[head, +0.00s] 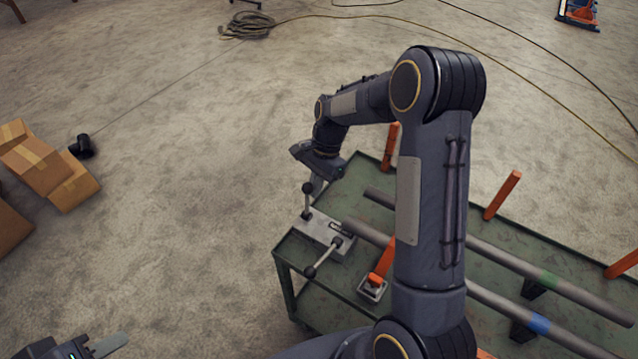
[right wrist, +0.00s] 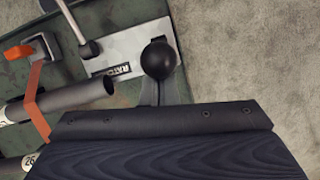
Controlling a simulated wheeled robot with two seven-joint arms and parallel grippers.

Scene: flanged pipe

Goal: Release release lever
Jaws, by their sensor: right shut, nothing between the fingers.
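A light grey block (head: 318,232) with a lettered plate sits on the near left corner of the green cart. I cannot tell which is the release lever. My right gripper (head: 317,185) is shut and empty beside the upright lever's knob. In the right wrist view, a black ball knob (right wrist: 158,58) is just beyond the gripper's dark body; contact is unclear. My left gripper (head: 108,345) is at the bottom left, partly cut off.
Grey pipes (head: 510,262) lie along the green cart (head: 440,215). Orange posts (head: 502,195) stand on it, and an orange clamp (head: 382,262) sits near the block. My right arm hides part of the cart.

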